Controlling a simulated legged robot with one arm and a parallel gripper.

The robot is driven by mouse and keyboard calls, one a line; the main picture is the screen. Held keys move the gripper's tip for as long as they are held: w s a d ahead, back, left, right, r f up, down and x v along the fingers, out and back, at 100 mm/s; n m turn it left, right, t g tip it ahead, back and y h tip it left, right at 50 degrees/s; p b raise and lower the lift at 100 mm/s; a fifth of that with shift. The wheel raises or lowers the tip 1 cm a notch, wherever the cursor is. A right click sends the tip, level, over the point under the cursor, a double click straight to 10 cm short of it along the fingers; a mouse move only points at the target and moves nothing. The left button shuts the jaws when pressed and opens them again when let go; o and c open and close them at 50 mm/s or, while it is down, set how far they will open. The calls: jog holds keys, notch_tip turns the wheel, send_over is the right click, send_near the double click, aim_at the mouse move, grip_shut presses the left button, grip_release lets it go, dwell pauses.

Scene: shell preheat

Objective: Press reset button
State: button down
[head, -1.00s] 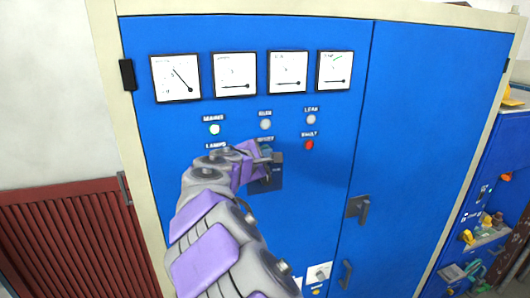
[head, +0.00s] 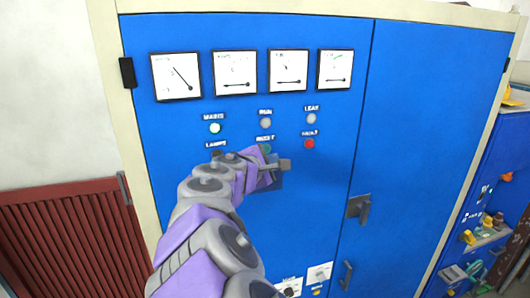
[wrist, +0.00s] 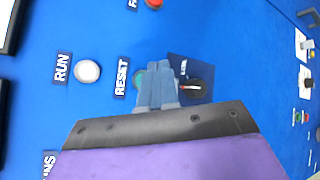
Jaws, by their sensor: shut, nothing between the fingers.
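The blue cabinet door carries a RESET label (head: 265,139), with a green button (head: 266,149) just below it, partly hidden by my arm in the head view. In the wrist view the RESET label (wrist: 121,78) and the green button (wrist: 139,80) show, the button partly covered by my fingers. My gripper (head: 285,165) is shut and empty, just below and right of the button in the head view. Its fingers (wrist: 158,72) point at the panel beside the button. I cannot tell whether they touch the panel.
A selector switch (wrist: 192,87) on a dark plate sits right beside my fingers. A red fault lamp (head: 309,144), a white RUN lamp (wrist: 87,72) and a lit MAINS lamp (head: 215,128) are nearby. A door handle (head: 359,208) projects at lower right.

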jog(key=shift+s+d, duration=0.2)
jog(key=shift+s, duration=0.35)
jog(key=shift+s+d, duration=0.15)
jog(key=shift+s, duration=0.35)
jog(key=shift+w, duration=0.1)
jog(key=s+d+f+m+g+b, duration=0.9)
jog(key=s+d+f+m+b, duration=0.3)
jog(key=s+d+f, duration=0.9)
jog(key=s+a+f+m+g+y+b, duration=0.3)
jog(key=s+f+b, duration=0.2)
jog(key=s+f, duration=0.6)
jog(key=s+a+f+m+g+y+b, duration=0.3)
jog(key=s+f+b, duration=0.3)
jog(key=s+f, duration=0.6)
jog(key=shift+s+a+f+m+g+y, duration=0.2)
jog(key=shift+s+a+m+g+y, duration=0.15)
jog(key=shift+s+a+m, duration=0.55)
